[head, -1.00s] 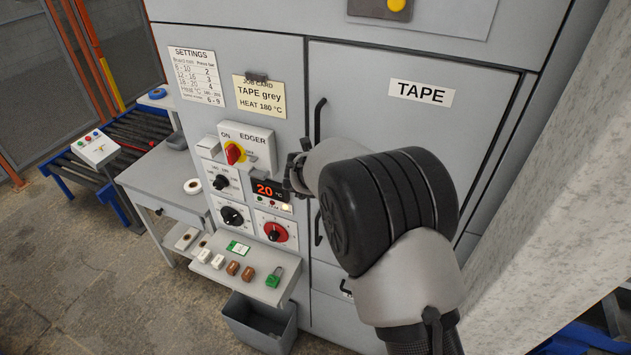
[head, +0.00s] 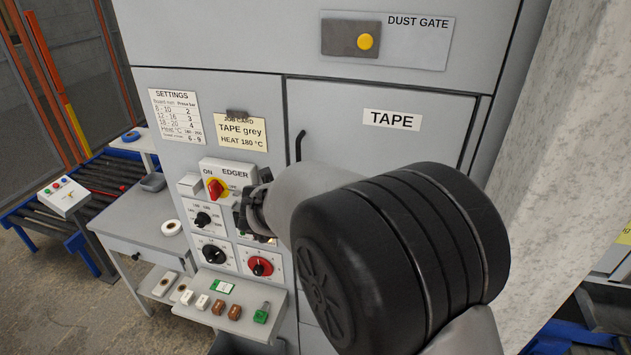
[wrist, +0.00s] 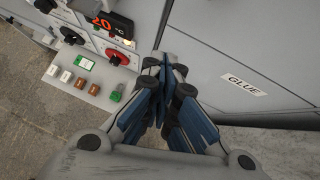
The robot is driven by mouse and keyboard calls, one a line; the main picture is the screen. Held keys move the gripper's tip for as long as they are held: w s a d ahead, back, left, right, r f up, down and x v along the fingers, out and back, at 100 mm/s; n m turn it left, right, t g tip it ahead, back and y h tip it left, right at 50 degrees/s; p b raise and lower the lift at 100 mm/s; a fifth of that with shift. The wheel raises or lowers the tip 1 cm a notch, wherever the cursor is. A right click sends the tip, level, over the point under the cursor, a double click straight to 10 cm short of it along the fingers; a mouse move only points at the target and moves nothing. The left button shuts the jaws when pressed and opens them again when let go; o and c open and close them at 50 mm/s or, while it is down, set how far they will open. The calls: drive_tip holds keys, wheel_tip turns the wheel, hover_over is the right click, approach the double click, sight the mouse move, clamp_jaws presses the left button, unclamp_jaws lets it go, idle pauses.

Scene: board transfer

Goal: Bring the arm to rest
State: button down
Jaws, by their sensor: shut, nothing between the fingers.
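My gripper (wrist: 168,92) shows in the wrist view with its blue-sided fingers drawn together and nothing between them. In the head view my gripper (head: 246,207) is partly hidden behind my own wrist, in front of the edger's control panel. The edger panel has a red and yellow switch (head: 217,188), a black dial (head: 203,219), a second black dial (head: 214,254) and a red dial (head: 260,266). The display (wrist: 108,24) reads 20 °C in the wrist view; in the head view my gripper covers most of it. I cannot tell whether the gripper touches the panel.
A shelf (head: 190,308) below the panel holds several small blocks and a green padlock-like item (head: 262,313). A grey side table (head: 135,228) and a roller conveyor (head: 100,178) stand at left. A pale column (head: 560,130) stands at right. The TAPE door (head: 400,95) is closed.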

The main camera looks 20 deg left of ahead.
drive_tip(key=d+r+n+t+y+b, duration=0.2)
drive_tip(key=d+r+n+y+b, duration=0.1)
drive_tip(key=d+r+n+b, duration=0.5)
drive_tip(key=s+d+n+g+y+b, duration=0.1)
drive_tip(key=s+d+n+b, duration=0.2)
drive_tip(key=s+d+n, duration=0.45)
drive_tip(key=s+d+f+n+g+h+b, duration=0.5)
drive_tip(key=s+d+f+n+b, duration=0.5)
drive_tip(key=s+d+f+n, duration=0.7)
drive_tip(key=s+d+f+h, duration=0.1)
drive_tip(key=s+d+f, duration=0.2)
drive_tip(key=s+d, duration=0.3)
drive_tip(key=shift+s+d+f+b, duration=0.2)
drive_tip(key=shift+s+d+b, duration=0.1)
drive_tip(key=shift+d, duration=0.15)
drive_tip(key=shift+n, duration=0.25)
